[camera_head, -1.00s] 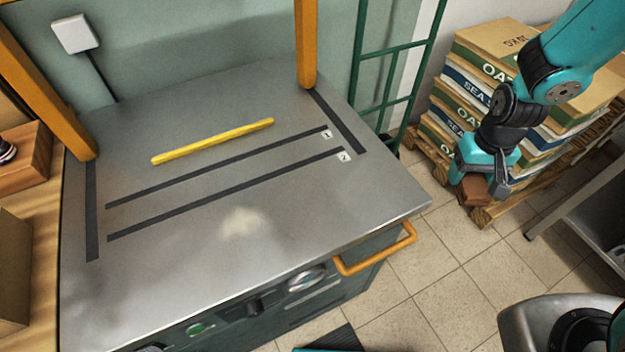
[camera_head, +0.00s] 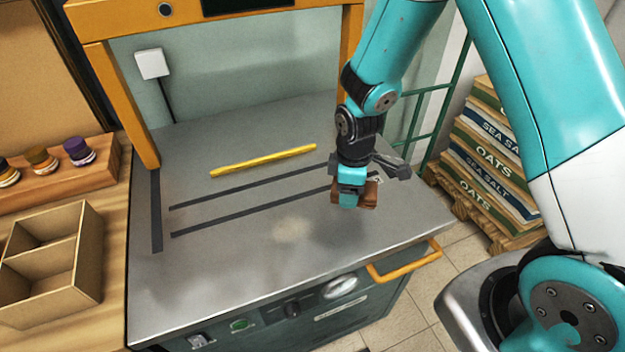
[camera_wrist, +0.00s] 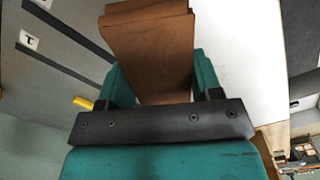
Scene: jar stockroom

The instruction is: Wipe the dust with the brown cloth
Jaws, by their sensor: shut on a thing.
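My gripper (camera_head: 356,196) is shut on the folded brown cloth (camera_head: 369,195) and holds it over the right part of the grey metal bench top (camera_head: 220,270). In the wrist view the brown cloth (camera_wrist: 150,50) sticks out from between the teal fingers. A pale dust patch (camera_head: 291,229) lies on the bench top, left of the cloth and in front of the dark stripes. I cannot tell how high the cloth is above the surface.
A yellow bar (camera_head: 263,160) lies behind the dark stripes. Orange posts (camera_head: 125,105) frame the bench, and an orange handle (camera_head: 405,262) juts from its front. A divided wooden box (camera_head: 85,245) and several small jars (camera_head: 78,150) stand at left. Stacked sacks (camera_head: 490,165) are at right.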

